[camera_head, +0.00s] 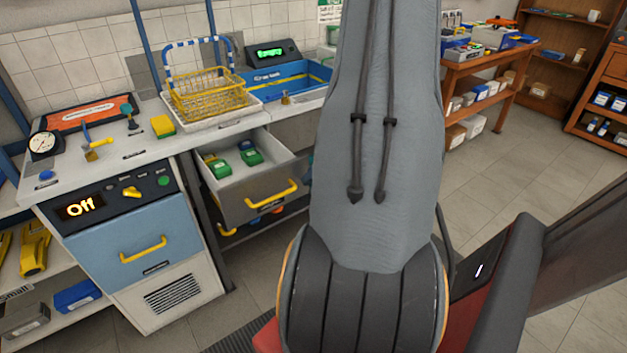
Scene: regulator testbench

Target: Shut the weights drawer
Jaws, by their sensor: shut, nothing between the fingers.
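The open drawer (262,207) under the counter is pulled out toward me, with a grey front and a yellow handle (272,195). Several green blocks, apparently weights, lie inside it. A label under its handle is too small to read. My arm rises through the middle of the picture, just right of the drawer, and hides what lies behind it. My gripper is out of the picture.
Bare floor (500,190) lies to the right.

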